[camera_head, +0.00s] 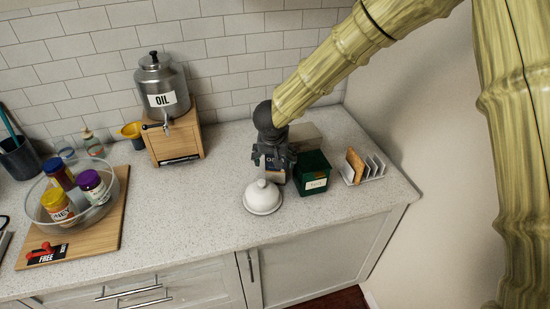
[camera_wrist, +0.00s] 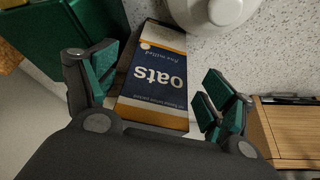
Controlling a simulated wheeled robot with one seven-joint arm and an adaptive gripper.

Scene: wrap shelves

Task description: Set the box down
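The oats box (camera_wrist: 155,75), dark blue with white lettering and an orange band, lies between my finger pads in the wrist view. In the head view, the box (camera_head: 275,174) is mostly hidden under my gripper (camera_head: 273,160), on the counter between the white lidded dish and the green tin. In the wrist view, my gripper (camera_wrist: 160,90) has its teal pads spread apart on either side of the box. A gap shows on the right side; the left pad is close to the box edge. The box's base is hard to see.
The white lidded dish (camera_head: 262,198) is close at front left and the green tin (camera_head: 313,176) close at right. A toast rack (camera_head: 365,166) stands further right. An oil dispenser (camera_head: 162,85) on a wooden stand (camera_head: 173,140) is at left. The counter (camera_head: 190,210) is clear at front left.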

